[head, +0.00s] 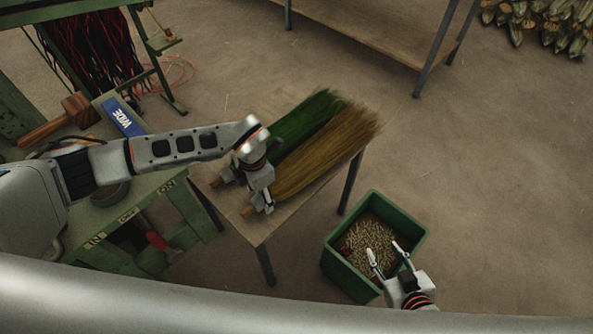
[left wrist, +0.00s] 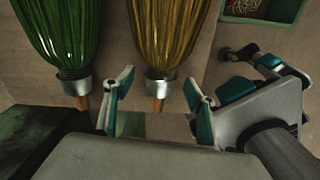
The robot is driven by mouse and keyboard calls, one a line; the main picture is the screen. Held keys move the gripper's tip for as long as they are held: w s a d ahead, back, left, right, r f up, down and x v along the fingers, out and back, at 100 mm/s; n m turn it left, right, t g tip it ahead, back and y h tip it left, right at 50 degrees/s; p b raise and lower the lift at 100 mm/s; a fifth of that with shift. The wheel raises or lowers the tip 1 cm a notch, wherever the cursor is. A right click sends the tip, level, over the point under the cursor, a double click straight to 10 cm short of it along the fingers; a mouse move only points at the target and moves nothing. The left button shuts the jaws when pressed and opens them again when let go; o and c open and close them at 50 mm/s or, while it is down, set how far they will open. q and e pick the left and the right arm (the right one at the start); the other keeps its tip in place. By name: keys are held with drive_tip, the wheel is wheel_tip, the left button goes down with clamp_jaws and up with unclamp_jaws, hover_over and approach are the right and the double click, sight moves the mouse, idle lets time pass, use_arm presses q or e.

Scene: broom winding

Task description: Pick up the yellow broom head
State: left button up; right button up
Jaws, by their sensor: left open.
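The yellow broom head (head: 328,152) lies on a small table (head: 262,228), bristles toward the upper right, its short wooden stub toward the lower left. It also shows in the left wrist view (left wrist: 168,35), with a metal collar and the stub between my finger tips. My left gripper (head: 260,207) is open over the stub end in the head view; in the left wrist view its fingers (left wrist: 157,90) stand on both sides of the stub, apart from it. They partly hide the collar in the head view. My right gripper (head: 388,252) is open and empty by the green bin.
A green broom head (head: 306,122) lies right beside the yellow one. A green bin (head: 420,238) with small pale pieces stands right of the table. A green machine bench (head: 130,205) with a mallet (head: 45,127) and a blue box (head: 122,117) is at left.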

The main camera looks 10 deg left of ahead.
use_arm(q)
drive_tip(key=shift+f, duration=1.5)
drive_tip(key=c, duration=1.4)
drive_tip(key=shift+w+d, duration=0.1)
drive_tip(key=shift+c, duration=0.4)
drive_tip(key=shift+r, duration=0.15)
